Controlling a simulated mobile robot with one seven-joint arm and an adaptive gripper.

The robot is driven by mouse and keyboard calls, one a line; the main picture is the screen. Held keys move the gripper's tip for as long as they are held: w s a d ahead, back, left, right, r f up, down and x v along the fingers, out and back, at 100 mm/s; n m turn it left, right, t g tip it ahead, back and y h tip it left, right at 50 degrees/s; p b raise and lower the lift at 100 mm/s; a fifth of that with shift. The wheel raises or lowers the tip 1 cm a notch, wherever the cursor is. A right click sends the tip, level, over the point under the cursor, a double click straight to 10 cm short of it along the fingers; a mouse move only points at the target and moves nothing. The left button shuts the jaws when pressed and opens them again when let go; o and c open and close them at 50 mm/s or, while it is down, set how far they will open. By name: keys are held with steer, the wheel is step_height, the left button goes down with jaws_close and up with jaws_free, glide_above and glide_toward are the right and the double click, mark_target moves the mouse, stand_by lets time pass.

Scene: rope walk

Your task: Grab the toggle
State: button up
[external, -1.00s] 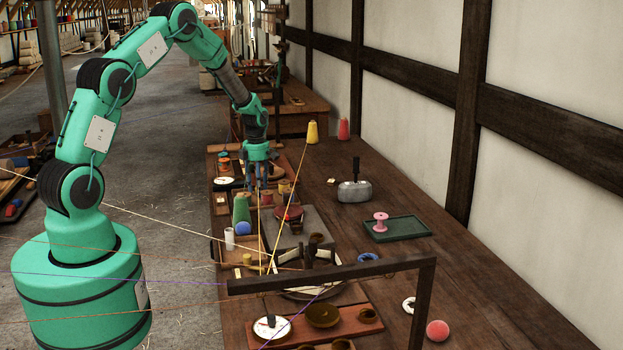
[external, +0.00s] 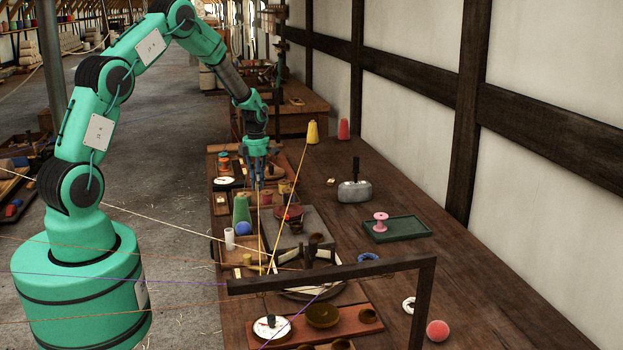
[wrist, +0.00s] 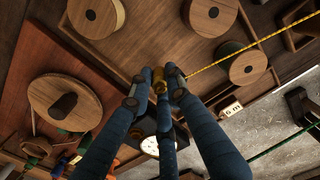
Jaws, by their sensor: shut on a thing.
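My gripper (wrist: 158,83) has its blue fingers closed together in the wrist view. They are shut on a small brass-yellow cylinder, which looks like the toggle (wrist: 158,76). Its upper end shows between the fingertips, and the fingers hide part of it. In the external view my gripper (external: 257,178) points down over the far left part of the workbench. The toggle is too small and too covered to make out there.
Wooden spools (wrist: 245,64) surround the fingers in the wrist view, with a yellow cord close by at the right. A tag (wrist: 230,110) lies near the board's edge. Strung cords cross by a dark frame (external: 426,300). The bench's right side has bare patches around a green tray (external: 410,232).

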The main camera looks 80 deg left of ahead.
step_height(320, 180, up, 8)
steer(key=shift+r+p, duration=0.15)
steer(key=shift+p, duration=0.6)
